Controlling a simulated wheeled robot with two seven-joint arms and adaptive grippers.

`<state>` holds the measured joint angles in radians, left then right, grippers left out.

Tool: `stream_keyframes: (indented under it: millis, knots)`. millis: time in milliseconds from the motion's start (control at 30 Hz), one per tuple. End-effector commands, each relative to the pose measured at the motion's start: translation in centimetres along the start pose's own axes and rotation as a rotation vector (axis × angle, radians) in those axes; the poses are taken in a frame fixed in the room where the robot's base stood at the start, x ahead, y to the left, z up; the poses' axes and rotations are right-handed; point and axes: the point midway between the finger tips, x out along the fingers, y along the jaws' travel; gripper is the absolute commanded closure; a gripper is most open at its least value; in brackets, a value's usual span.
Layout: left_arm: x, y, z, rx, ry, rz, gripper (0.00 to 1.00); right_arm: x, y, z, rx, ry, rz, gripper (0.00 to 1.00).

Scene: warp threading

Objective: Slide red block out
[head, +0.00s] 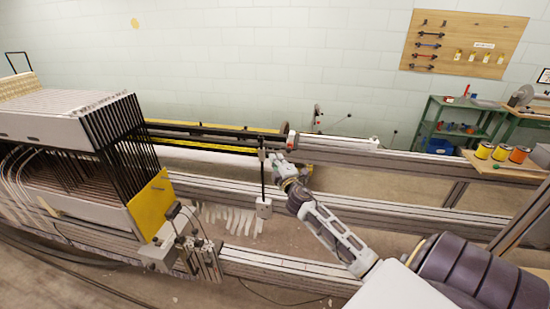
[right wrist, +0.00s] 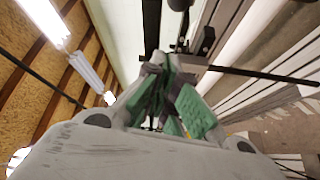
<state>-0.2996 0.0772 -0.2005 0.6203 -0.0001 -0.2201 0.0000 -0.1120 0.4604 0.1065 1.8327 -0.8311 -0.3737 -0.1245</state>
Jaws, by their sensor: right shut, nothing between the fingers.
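A small block with a red patch (head: 291,138) sits on the rear rail of the machine, at the middle of the head view. My right gripper (head: 274,159) is just below and left of it, beside a thin black upright rod (head: 263,180). In the head view a small gap seems to lie between the gripper and the block; contact is hard to tell. The gripper is shut and empty. Its green finger pads (right wrist: 172,100) show in the right wrist view, where I cannot make out the red block. My left gripper is not in view.
A loom frame with many black plates (head: 115,125) and a yellow end plate (head: 150,205) stands at left. Long grey rails (head: 400,212) run across. A green shelf (head: 460,122) and a table with yellow and orange spools (head: 500,152) stand at right.

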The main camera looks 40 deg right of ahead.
Motion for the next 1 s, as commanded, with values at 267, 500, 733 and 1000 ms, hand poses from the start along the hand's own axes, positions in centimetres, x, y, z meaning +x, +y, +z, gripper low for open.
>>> stream_keyframes:
  millis: [267, 500, 733, 1000]
  knots:
    - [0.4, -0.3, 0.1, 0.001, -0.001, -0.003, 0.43, -2.4, -0.1, 0.0, 0.000, 0.000, -0.001, 1.00]
    - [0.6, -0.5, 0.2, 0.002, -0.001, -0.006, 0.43, -3.8, 0.0, 0.0, 0.000, 0.000, 0.000, 1.00]
    - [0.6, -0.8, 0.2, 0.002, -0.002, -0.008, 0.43, -4.2, 0.0, 0.0, 0.000, -0.001, 0.001, 1.00]
    - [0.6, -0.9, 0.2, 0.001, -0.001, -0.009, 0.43, -4.2, 0.0, 0.0, -0.001, 0.000, 0.001, 1.00]
